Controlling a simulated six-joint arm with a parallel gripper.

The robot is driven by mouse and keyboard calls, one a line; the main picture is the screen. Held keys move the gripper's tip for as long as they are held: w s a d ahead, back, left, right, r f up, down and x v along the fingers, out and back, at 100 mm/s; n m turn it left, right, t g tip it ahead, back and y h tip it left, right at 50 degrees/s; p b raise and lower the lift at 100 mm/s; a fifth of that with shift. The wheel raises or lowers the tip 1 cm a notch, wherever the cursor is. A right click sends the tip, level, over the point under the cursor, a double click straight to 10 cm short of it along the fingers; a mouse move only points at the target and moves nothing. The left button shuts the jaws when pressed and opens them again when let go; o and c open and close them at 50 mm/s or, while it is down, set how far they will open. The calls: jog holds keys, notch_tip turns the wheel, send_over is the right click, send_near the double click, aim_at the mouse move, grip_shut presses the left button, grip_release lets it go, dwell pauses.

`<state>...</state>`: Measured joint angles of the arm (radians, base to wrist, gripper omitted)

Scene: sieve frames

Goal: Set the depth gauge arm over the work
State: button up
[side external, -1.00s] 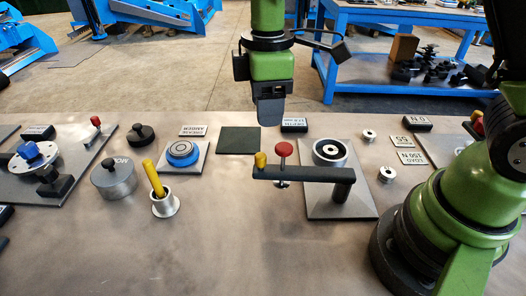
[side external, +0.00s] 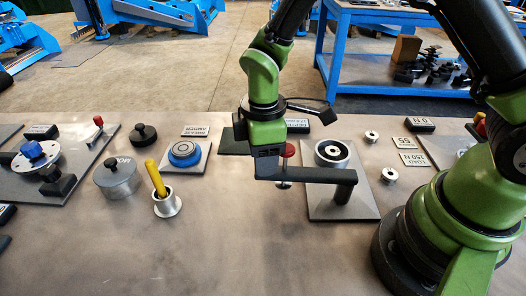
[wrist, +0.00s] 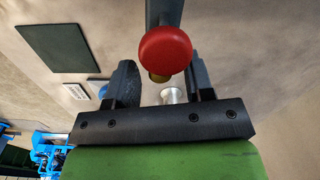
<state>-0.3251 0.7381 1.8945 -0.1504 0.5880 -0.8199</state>
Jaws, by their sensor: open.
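The depth gauge arm (side external: 318,175) is a dark bar running left from the top of its post (side external: 343,193), clear of the round black-and-silver work (side external: 332,152) on the plate behind. Its red knob (side external: 286,150) stands on a thin spindle through the bar, and fills the middle of the wrist view (wrist: 165,49). My gripper (side external: 268,170) is open at the bar's left end. Contact cannot be told.
Left of my gripper are a blue-ringed disc (side external: 185,153), a metal cup with a yellow handle (side external: 167,205) and a lidded pot (side external: 117,178). A dark mat (side external: 234,141) lies behind. Small metal weights (side external: 388,176) are on the right. The front bench is clear.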

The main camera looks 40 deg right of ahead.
grip_shut()
jog(key=shift+w, duration=0.1)
jog(key=w+d+m, duration=0.4)
jog(key=d+m, duration=0.4)
jog(key=d, duration=0.2)
jog(key=shift+s+d+r+m, duration=0.1)
jog(key=shift+s+d+m, duration=0.65)
jog(key=shift+d+m, duration=1)
jog(key=shift+s+d+f+m, duration=0.1)
jog(key=shift+s+d+m, duration=0.65)
jog(key=shift+d+m, duration=1)
jog(key=shift+s+d+r+m, duration=0.1)
jog(key=shift+s+d+m, duration=0.85)
jog(key=shift+d, duration=1.4)
jog(key=shift+w, duration=0.2)
